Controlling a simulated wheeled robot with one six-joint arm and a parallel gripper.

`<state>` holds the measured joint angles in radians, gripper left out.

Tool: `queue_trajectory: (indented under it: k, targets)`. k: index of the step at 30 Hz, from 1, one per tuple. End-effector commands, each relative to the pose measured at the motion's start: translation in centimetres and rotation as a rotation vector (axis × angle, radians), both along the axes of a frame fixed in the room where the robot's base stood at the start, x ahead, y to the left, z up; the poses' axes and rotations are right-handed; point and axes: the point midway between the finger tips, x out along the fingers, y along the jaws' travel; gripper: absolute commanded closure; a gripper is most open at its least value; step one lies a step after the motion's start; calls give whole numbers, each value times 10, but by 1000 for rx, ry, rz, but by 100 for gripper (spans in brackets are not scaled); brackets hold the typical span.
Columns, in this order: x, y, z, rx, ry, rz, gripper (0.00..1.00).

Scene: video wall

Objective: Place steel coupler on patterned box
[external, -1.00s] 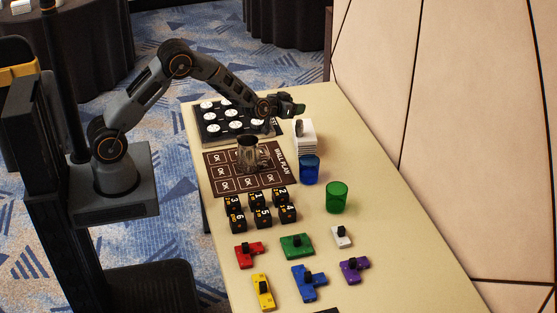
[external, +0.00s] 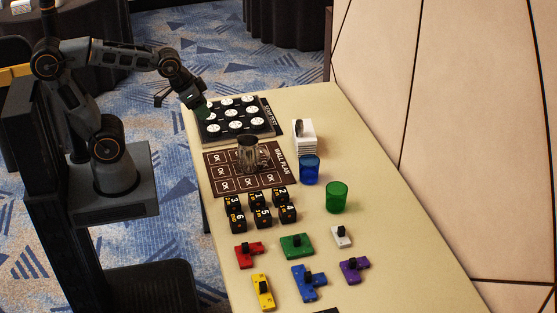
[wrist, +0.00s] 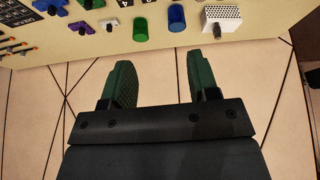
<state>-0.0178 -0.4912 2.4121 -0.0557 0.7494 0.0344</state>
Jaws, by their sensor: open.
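The white patterned box (external: 306,145) stands on the table behind the blue cup. It also shows at the top of the wrist view (wrist: 226,12), with small dots on one face. A small grey piece, apparently the steel coupler (external: 299,129), is at the top of the box in the external view. It shows in the wrist view (wrist: 217,31) too, and seems to rest on the box. My gripper (external: 182,104) is open and empty near the far left table corner, well apart from the box. The wrist view shows its green fingers (wrist: 165,65) spread with nothing between them.
A black board with white discs (external: 236,115) is close to my gripper. A glass-like metallic cup (external: 248,153) stands on the brown wall plan mat (external: 272,183). Blue (external: 309,170) and green (external: 337,197) cups, numbered cubes and coloured blocks lie nearer. The table's right side is clear.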

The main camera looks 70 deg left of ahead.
Motion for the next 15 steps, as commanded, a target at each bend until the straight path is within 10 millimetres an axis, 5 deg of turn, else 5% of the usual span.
queue_trajectory:
  k: [6,15]
  targets:
    - [-45,1,-4,29,79,-7,45]
    - [-52,1,-6,33,95,-7,45]
